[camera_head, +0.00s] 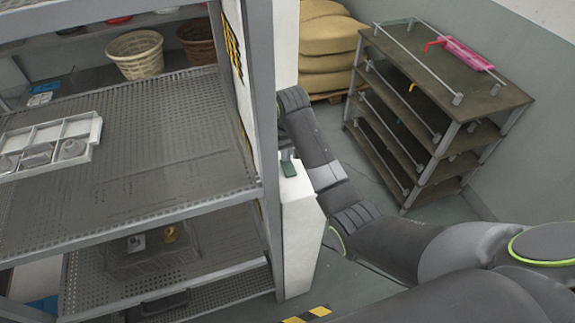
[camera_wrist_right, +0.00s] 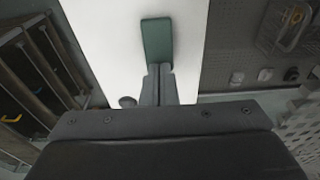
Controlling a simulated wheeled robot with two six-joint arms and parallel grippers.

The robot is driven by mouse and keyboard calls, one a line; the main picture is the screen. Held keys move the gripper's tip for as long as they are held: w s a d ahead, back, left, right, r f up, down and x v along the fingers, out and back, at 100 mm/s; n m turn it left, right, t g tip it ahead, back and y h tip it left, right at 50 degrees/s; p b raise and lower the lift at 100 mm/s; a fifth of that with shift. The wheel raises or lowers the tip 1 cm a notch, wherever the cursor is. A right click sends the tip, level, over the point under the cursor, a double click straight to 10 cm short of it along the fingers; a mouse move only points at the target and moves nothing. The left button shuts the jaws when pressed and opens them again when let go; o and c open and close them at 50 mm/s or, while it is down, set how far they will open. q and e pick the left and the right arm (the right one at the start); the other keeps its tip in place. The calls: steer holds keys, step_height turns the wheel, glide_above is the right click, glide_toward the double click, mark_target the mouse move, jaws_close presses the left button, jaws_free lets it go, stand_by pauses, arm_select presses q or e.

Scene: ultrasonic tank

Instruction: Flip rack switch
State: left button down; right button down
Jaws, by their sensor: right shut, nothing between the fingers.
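A dark green switch piece (camera_head: 289,169) sits on a white box (camera_head: 301,235) fixed to the grey rack's right post. In the right wrist view the green piece (camera_wrist_right: 157,38) stands out against the white face (camera_wrist_right: 105,35). My right gripper (camera_wrist_right: 159,70) is shut and empty. Its fingertips are at the lower end of the green piece; I cannot tell whether they touch it. In the head view my right gripper (camera_head: 287,154) is small and partly hidden by its arm. My left gripper is not in view.
The grey rack (camera_head: 150,165) holds a white divided tray (camera_head: 95,128) and baskets (camera_head: 134,55). A brown shelf cart (camera_head: 500,95) with a pink item (camera_head: 466,55) stands right. Tan sacks (camera_head: 328,50) are stacked behind. Floor between rack and cart is clear apart from my arm.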

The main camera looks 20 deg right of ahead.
steer(key=shift+f, duration=0.45)
steer(key=shift+r+p, duration=0.6)
steer(key=shift+r, duration=2.95)
